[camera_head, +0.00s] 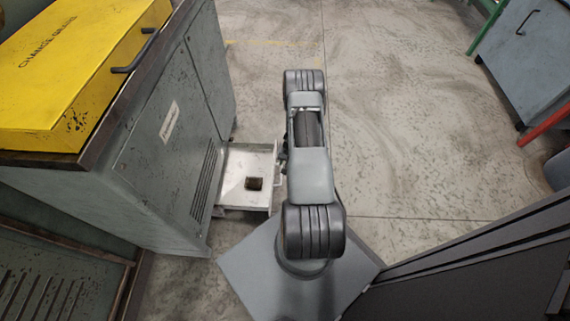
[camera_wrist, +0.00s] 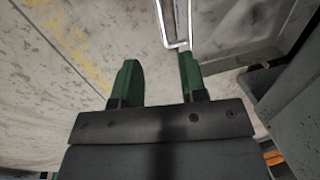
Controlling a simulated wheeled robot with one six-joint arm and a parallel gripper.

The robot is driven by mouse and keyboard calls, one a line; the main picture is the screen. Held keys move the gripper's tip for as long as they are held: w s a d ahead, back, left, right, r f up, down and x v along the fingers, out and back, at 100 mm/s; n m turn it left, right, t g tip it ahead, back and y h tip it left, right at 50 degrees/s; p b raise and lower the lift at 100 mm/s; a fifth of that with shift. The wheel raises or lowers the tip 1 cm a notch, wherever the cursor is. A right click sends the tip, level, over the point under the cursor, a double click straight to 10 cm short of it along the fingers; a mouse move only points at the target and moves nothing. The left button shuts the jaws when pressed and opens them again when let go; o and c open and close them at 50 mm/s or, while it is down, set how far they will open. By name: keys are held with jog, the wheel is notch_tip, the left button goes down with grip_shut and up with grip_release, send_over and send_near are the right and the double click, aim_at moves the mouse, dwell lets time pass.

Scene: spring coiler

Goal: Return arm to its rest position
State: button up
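My gripper (camera_wrist: 158,68) shows in the wrist view with its two green fingers apart. I see nothing held between them, only floor.
The grey machine (camera_head: 170,150) with a yellow cover (camera_head: 75,70) fills the left side. A grey-blue cabinet (camera_head: 535,60) stands at the upper right, with a red bar (camera_head: 545,125) near it. Open concrete floor (camera_head: 420,110) lies between them.

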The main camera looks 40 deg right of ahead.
jog(key=shift+r, duration=0.35)
dwell(0.3)
jog(key=w+a+r+n+p, duration=0.2)
jog(key=a+r+p, duration=0.25)
jog(key=r, duration=0.95)
jog(key=w+a+r+n+t+p, duration=0.1)
jog(key=w+a+r+p, duration=0.15)
jog(key=r+p, duration=0.75)
jog(key=w+a+r+n+p, duration=0.15)
jog(key=a+r, duration=0.25)
jog(key=r, duration=1.5)
jog(key=s+a+r+n+p, duration=0.1)
jog(key=s+a+r+p, duration=0.3)
jog(key=r, duration=0.7)
jog(key=s+a+r+n+h+p, duration=0.1)
jog(key=s+a+r+n+p, duration=0.1)
jog(key=s+a+r+p, duration=0.2)
jog(key=s+a+r+n+t+p, duration=0.1)
jog(key=s+a+r+p, duration=0.4)
jog(key=r, duration=1.4)
jog(key=s+p, duration=0.3)
jog(key=shift+s+h+p, duration=0.3)
jog(key=shift+s, duration=0.05)
jog(key=shift+a+r+n, duration=0.1)
jog(key=shift+r+n, duration=0.05)
jog(key=shift+n, duration=0.1)
